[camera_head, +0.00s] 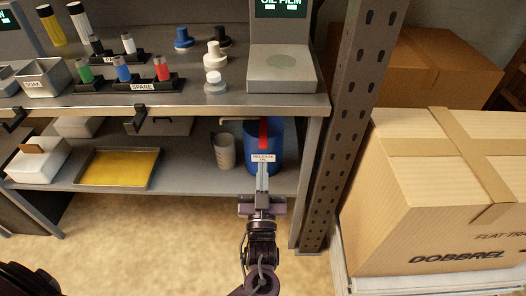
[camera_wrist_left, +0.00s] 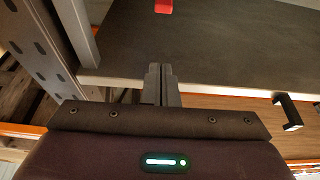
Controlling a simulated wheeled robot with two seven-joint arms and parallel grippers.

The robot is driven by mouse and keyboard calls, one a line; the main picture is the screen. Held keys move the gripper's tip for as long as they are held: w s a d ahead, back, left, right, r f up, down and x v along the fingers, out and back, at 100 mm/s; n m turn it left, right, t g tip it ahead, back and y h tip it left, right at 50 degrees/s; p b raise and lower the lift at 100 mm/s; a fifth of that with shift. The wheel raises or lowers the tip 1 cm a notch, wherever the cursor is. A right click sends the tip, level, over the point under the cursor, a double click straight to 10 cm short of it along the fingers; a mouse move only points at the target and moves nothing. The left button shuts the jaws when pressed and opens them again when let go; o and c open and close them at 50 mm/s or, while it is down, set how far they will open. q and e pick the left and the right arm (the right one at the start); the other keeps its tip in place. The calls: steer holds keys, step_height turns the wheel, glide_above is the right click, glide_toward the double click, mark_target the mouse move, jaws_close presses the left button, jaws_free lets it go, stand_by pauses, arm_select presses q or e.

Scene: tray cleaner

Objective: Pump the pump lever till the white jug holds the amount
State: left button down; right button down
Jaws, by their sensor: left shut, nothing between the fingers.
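The pump lever (camera_head: 263,132) is a red upright bar at the blue drum (camera_head: 277,148) on the lower shelf. The drum has a white label about release oil. The white jug (camera_head: 225,151) stands on the shelf just left of the drum; its contents and level cannot be read. My left gripper (camera_head: 262,168) is in front of the drum, below the lever, its fingers together and empty. In the left wrist view the shut fingers (camera_wrist_left: 162,72) point at a dark surface, with a small red piece (camera_wrist_left: 163,6) beyond. My right gripper is not in view.
The bench top (camera_head: 217,98) overhangs the shelf and carries bottles, racks and a scale-like device (camera_head: 283,70). A perforated metal post (camera_head: 342,130) and cardboard boxes (camera_head: 450,190) stand right. A yellow tray (camera_head: 118,167) lies on the shelf left. Floor in front is clear.

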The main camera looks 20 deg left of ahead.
mark_target(263, 148)
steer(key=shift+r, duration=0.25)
arm_select(q)
steer(key=shift+r, duration=0.1)
